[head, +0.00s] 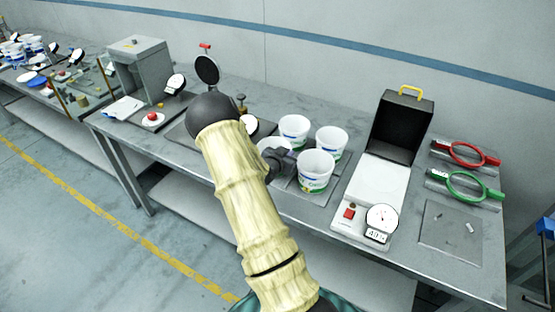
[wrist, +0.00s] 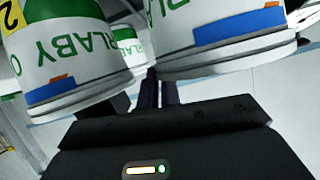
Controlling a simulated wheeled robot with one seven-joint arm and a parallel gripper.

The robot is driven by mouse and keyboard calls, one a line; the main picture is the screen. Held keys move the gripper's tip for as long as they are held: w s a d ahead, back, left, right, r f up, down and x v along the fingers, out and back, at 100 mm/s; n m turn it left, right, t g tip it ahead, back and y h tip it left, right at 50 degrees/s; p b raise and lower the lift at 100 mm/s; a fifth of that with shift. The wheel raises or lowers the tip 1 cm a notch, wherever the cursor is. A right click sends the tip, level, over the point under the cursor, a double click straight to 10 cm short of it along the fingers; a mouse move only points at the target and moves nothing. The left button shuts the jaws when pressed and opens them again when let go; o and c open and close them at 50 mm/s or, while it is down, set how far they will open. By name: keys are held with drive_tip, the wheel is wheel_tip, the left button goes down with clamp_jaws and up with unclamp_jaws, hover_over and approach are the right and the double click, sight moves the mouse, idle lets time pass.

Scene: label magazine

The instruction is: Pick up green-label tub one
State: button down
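Several white tubs stand grouped on a grey mat on the bench: a front tub (head: 315,172), a back-left tub (head: 293,131), a back-right tub (head: 331,142) and one partly hidden by my arm (head: 273,147). The front tub shows green print and a blue patch. My gripper (head: 282,164) is low beside the front tub, mostly hidden. In the wrist view, two green-print tubs loom close, left (wrist: 70,50) and right (wrist: 220,35); the left one bears a yellow mark. My dark fingers (wrist: 160,92) reach between them; their gap and any contact are unclear. Which tub is number one is unclear.
An open black-lidded box (head: 400,130) and a scale with a dial (head: 382,219) stand right of the tubs. Red (head: 467,153) and green (head: 468,186) ring tools lie farther right. A round black-backed mirror-like disc (head: 207,70) stands behind my arm.

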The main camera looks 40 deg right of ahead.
drive_tip(key=shift+r, duration=0.1)
wheel_tip(320, 180, up, 10)
drive_tip(key=b, duration=0.2)
idle(0.3)
idle(0.4)
